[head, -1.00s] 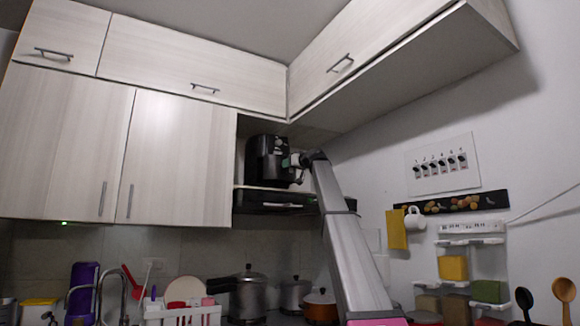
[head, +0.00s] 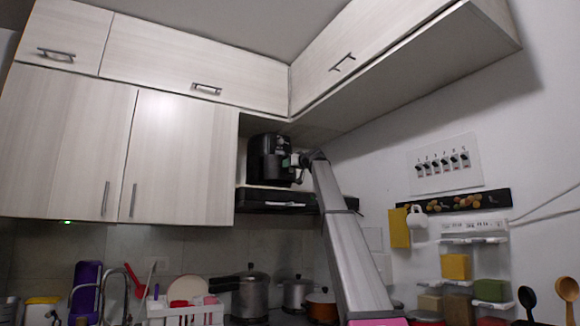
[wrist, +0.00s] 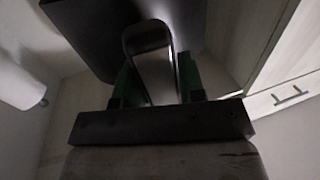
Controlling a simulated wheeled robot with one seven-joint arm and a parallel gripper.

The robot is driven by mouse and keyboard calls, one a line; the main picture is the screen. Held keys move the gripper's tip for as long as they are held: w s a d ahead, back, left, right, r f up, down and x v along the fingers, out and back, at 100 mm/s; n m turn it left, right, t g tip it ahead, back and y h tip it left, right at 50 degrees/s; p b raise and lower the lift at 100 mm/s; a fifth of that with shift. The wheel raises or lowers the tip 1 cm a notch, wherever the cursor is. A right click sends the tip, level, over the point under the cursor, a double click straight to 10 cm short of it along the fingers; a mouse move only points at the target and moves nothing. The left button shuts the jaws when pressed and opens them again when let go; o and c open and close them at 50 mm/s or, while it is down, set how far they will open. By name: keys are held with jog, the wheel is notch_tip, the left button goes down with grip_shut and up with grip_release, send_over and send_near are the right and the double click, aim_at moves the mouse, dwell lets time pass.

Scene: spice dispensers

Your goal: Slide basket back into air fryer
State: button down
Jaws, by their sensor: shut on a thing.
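The black air fryer (head: 268,158) stands on the shelf above the hood, in the corner beside the pale cabinets. My gripper (head: 291,161) is at its right front side in the head view. In the wrist view my gripper (wrist: 157,80) has its green fingers on either side of the looped basket handle (wrist: 132,40) and is shut on it. The dark front of the basket (wrist: 85,20) fills the top of that view. How far the basket sits inside the air fryer is too small and dark to tell.
A black hood (head: 270,200) runs below the air fryer. Cabinet doors (head: 180,160) close off the left, and an overhead cabinet (head: 400,100) hangs to the upper right. Pots (head: 250,295) and a white rack (head: 185,310) stand far below.

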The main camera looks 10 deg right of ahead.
aim_at(284, 180)
jog(key=shift+w+a, duration=0.35)
jog(key=shift+w, duration=0.55)
jog(key=shift+w+a, duration=0.4)
jog(key=shift+w, duration=0.5)
jog(key=shift+w+a, duration=0.35)
jog(key=shift+w, duration=0.55)
jog(key=c, duration=0.6)
grip_release()
jog(key=shift+c, duration=0.2)
jog(key=v, duration=1)
jog(key=shift+s+d, duration=0.25)
jog(key=shift+s, duration=0.05)
